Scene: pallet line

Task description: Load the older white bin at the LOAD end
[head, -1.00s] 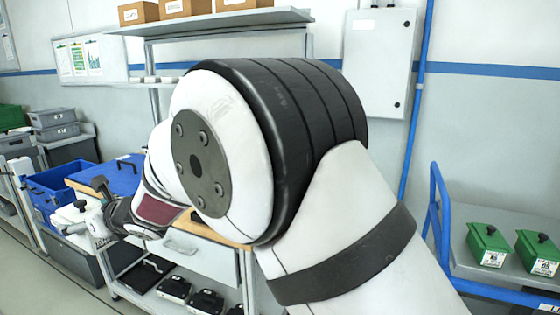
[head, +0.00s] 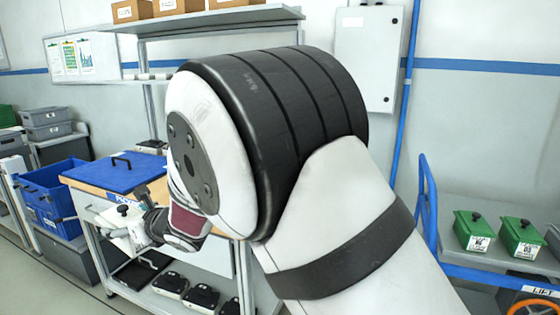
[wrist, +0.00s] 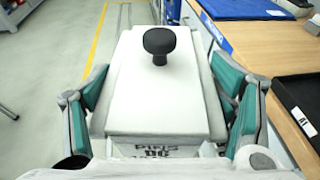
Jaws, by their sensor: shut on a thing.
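A white bin (wrist: 150,95) with a white lid and a black knob is held in my gripper (wrist: 162,112). The teal-padded fingers stand on its left and right sides in the wrist view. Dark printing shows on the bin's near face, partly cut off and hard to read. In the head view the white bin (head: 118,222) is small and in front of the workbench, left of my wrist. My gripper (head: 140,222) is partly hidden there by my own arm.
A wooden-topped workbench (head: 82,188) carries a blue lid-like panel with a handle (head: 112,173). A blue crate (head: 45,190) stands left of it. Black-topped bins (head: 170,285) sit on the lower shelf. Green bins (head: 474,230) stand on a blue-railed cart at right. Open floor shows at left.

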